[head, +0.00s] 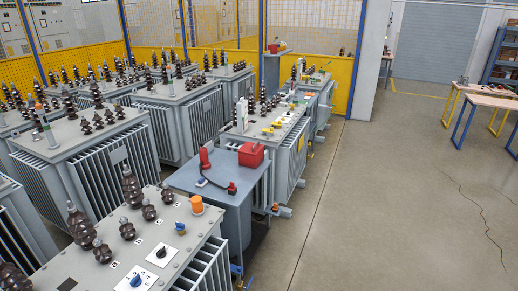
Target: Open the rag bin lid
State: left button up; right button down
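A small red box (251,155) sits on a grey-topped stand (215,180) in the middle of the head view. Its top looks closed; whether it is the rag bin, I cannot tell. Another small red object (276,48) sits on a grey cabinet at the back, too small to make out. No open lid is visible. Neither of my grippers shows in the head view.
Several grey transformers (84,150) with dark insulators fill the left and middle. A red device (205,158) with a black cable stands beside the red box. Workbenches (490,101) stand at the far right. The concrete floor (390,200) on the right is clear.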

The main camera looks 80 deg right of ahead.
aim_at(250, 148)
jog(key=z, duration=2.6)
jog(key=i+l+z, duration=0.3)
jog(key=i, duration=0.65)
jog(key=i+z, duration=0.25)
jog(key=i, duration=0.7)
jog(key=i+u, duration=0.2)
jog(key=i, duration=0.35)
jog(key=i+l+u, duration=0.15)
jog(key=i, duration=0.4)
jog(key=i+l+u, duration=0.2)
jog(key=i, duration=0.35)
